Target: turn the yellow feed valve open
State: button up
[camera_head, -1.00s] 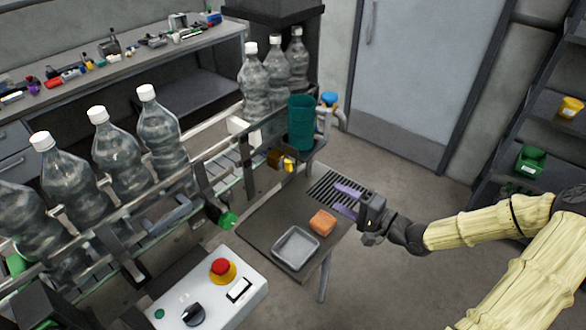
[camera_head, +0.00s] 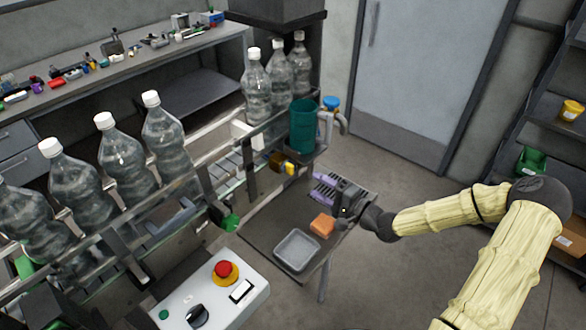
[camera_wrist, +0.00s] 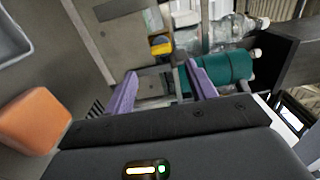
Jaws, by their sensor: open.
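A small yellow part (camera_head: 289,168), which looks like the yellow feed valve, sits low on the conveyor's side below a teal cylinder (camera_head: 303,128). In the wrist view the yellow part (camera_wrist: 161,48) lies ahead of the fingertips, with a blue part against it. My gripper (camera_head: 319,186) is over the grated end of the small grey table, to the right of the yellow part and apart from it. Its two purple fingers (camera_wrist: 160,76) are spread with nothing held between them. The valve's exact handle position is too small to tell.
An orange block (camera_head: 322,225) and a grey tray (camera_head: 297,251) are on the small table. A blue-topped pipe fitting (camera_head: 331,103) stands behind the teal cylinder. Bottles (camera_head: 122,155) line the conveyor. A control box (camera_head: 208,300) with a red button is in front. Floor is free at right.

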aim_at(293, 171)
jog(key=p+x, duration=0.2)
jog(key=x, duration=0.6)
jog(key=shift+w+a+r+p, duration=0.1)
jog(key=shift+a+r+p, duration=0.05)
jog(key=shift+p, duration=0.25)
jog(key=shift+w+a, duration=0.45)
jog(key=shift+a, duration=0.05)
jog(key=c, duration=1)
